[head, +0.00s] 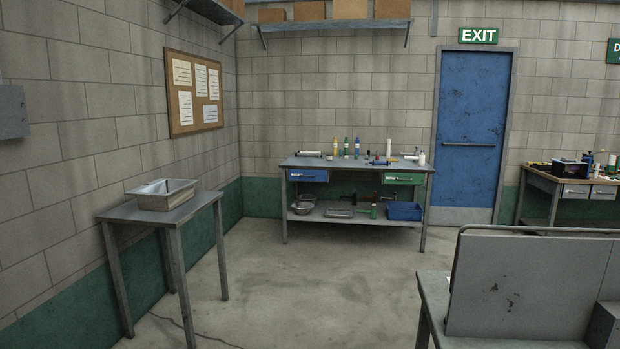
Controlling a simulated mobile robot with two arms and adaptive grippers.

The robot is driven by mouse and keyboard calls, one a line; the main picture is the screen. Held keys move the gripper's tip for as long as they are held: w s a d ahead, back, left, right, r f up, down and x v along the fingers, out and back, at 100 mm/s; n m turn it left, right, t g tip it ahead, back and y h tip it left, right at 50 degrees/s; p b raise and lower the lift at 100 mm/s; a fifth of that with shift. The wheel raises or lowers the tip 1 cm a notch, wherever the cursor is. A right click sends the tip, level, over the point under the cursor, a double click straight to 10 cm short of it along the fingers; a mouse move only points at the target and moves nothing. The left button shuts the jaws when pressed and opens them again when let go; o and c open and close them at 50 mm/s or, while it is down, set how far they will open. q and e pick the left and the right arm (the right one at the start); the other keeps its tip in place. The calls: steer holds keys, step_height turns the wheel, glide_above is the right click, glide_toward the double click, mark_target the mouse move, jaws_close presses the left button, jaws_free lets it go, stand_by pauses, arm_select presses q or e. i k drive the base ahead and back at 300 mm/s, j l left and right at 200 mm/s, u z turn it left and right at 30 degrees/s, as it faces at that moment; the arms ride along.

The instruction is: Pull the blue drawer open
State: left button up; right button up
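The blue drawer (308,175) is under the left end of the top of a grey workbench (303,163) at the back wall. It looks closed, with its front flush under the benchtop. A pale label or handle shows on its front, too small to make out well. A green drawer (403,179) is under the right end of the same bench and also looks closed. Neither of my grippers is in the head view.
A small grey table (122,212) with a metal basin (162,195) stands at the left. A grey table with an upright panel (525,285) fills the lower right. Open floor (300,290) lies between them, up to the workbench. Bottles stand on the bench.

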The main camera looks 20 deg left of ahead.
mark_target(320, 176)
steer(key=i+j+u, duration=0.25)
steer(key=i, duration=0.15)
steer(key=i+j+u, duration=0.1)
steer(key=i+u, duration=0.5)
steer(key=i, duration=4.25)
